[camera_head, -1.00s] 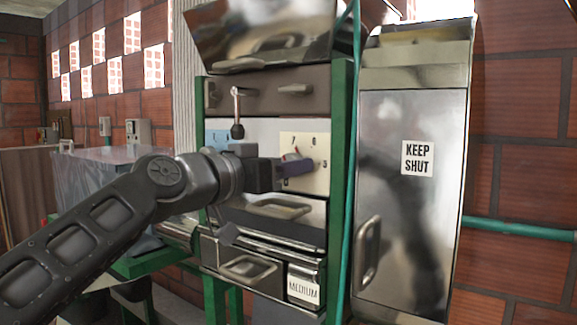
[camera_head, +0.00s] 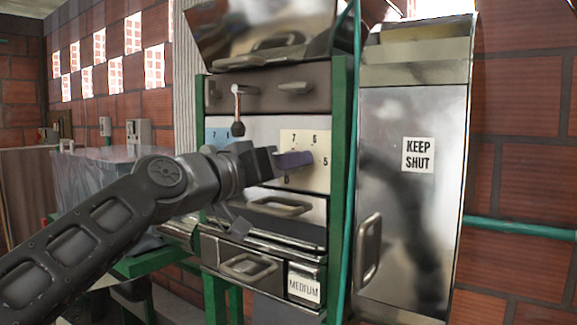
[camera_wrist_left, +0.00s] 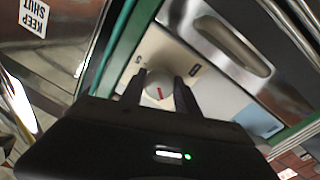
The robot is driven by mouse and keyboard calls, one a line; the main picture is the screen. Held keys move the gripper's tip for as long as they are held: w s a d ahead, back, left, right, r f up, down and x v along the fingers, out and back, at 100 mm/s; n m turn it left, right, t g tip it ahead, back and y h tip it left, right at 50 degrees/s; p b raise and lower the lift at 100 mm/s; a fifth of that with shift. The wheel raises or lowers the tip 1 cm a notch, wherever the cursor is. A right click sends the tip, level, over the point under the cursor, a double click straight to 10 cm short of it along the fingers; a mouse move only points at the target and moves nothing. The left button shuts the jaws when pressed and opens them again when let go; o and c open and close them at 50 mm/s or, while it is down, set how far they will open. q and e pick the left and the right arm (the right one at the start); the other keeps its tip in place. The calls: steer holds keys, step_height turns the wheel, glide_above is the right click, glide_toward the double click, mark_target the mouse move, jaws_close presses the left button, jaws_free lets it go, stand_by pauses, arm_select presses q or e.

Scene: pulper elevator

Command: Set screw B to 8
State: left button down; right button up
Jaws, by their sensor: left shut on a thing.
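A cream dial plate (camera_head: 318,142) with black numerals, among them 7, 6, 5 and 8, is on the machine front. My left gripper (camera_head: 300,159) is in front of it, with its fingers over the middle of the plate. The fingers hide the knob in the head view. I cannot read which numeral the pointer faces. My right gripper is not in view.
A blue dial plate (camera_head: 217,137) is to the left, behind a hanging lever with a dark knob (camera_head: 237,129). Drawer handles (camera_head: 284,207) lie below the dials. A green post (camera_head: 341,150) and a steel cabinet marked KEEP SHUT (camera_head: 412,220) stand to the right.

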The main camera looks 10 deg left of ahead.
arm_select(q)
steer(key=n, duration=0.3)
steer(key=shift+d+n, duration=0.1)
steer(key=shift+n, duration=0.3)
steer(key=n, duration=0.5)
steer(key=shift+s+r+t+y+p, duration=0.1)
steer(key=shift+t+y+p, duration=0.25)
steer(key=shift+t+y, duration=0.05)
steer(key=c, duration=0.9)
jaws_free()
steer(key=shift+c, duration=0.2)
steer(key=b+v, duration=0.2)
steer(key=v, duration=0.5)
steer(key=shift+s+a, duration=0.25)
steer(key=shift+s, duration=0.05)
